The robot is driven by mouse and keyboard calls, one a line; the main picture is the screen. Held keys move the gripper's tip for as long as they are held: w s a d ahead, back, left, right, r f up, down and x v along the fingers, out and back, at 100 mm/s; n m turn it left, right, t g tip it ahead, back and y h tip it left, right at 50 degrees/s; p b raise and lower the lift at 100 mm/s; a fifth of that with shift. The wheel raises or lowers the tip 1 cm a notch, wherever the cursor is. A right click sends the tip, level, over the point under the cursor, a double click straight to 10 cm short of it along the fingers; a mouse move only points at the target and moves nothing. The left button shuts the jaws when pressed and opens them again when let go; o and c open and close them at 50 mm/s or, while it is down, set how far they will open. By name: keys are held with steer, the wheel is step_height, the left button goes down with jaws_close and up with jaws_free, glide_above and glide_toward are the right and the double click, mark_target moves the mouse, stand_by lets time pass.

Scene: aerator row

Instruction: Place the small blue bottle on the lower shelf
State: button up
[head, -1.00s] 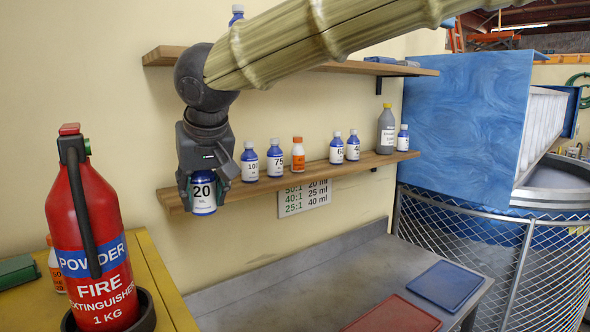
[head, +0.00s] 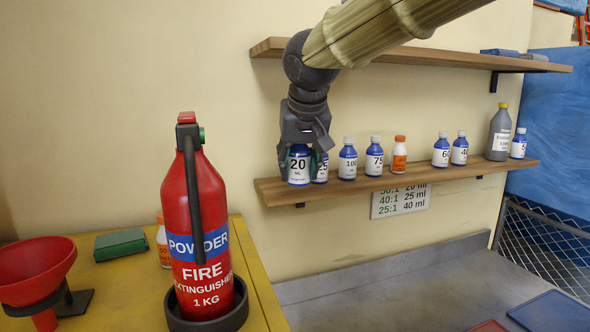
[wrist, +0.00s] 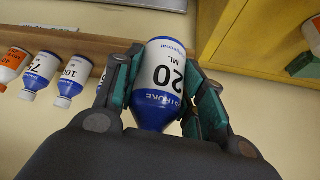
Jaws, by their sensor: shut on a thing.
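The small blue bottle (head: 299,166) has a white label reading 20 ML. My gripper (head: 301,152) is shut around it from above and holds it upright at the left end of the lower shelf (head: 420,178). In the head view its base is close to the shelf's front edge; I cannot tell whether it touches the board. In the wrist view the bottle (wrist: 160,82) sits between the two green-padded fingers (wrist: 165,85). A bottle marked 25 (head: 321,167) stands just right of it, partly hidden by the gripper.
Bottles marked 100 (head: 348,160) and 75 (head: 374,157), an orange bottle (head: 399,155) and several others stand along the lower shelf. The upper shelf (head: 440,56) is above. A fire extinguisher (head: 200,220) and red funnel (head: 36,270) stand on the yellow table (head: 115,275).

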mark_target(296, 161)
steer(key=w, duration=0.2)
steer(key=shift+w+a+f, duration=0.25)
steer(key=shift+w+f, duration=0.05)
steer(key=shift+w, duration=0.1)
steer(key=shift+w+a+f+b, duration=0.1)
steer(key=shift+w+b, duration=0.3)
steer(key=shift+w, duration=0.55)
steer(key=shift+w+a+f+b, duration=0.1)
steer(key=shift+w+b, duration=0.3)
steer(key=shift+w, duration=0.55)
steer(key=shift+w+r, duration=0.2)
steer(key=shift+w, duration=0.35)
steer(key=shift+w+a+f+p, duration=0.1)
steer(key=shift+w+p, duration=0.1)
steer(key=shift+w, duration=0.35)
steer(key=shift+w+a+f+p, duration=0.1)
steer(key=shift+w+p, duration=0.05)
steer(key=shift+w, duration=0.4)
steer(key=shift+s+f+p, duration=0.15)
steer(key=shift+f+p, duration=0.35)
steer(key=shift+f, duration=0.8)
steer(key=shift+w+f, duration=0.2)
steer(key=shift+f, duration=0.3)
steer(key=shift+s, duration=0.15)
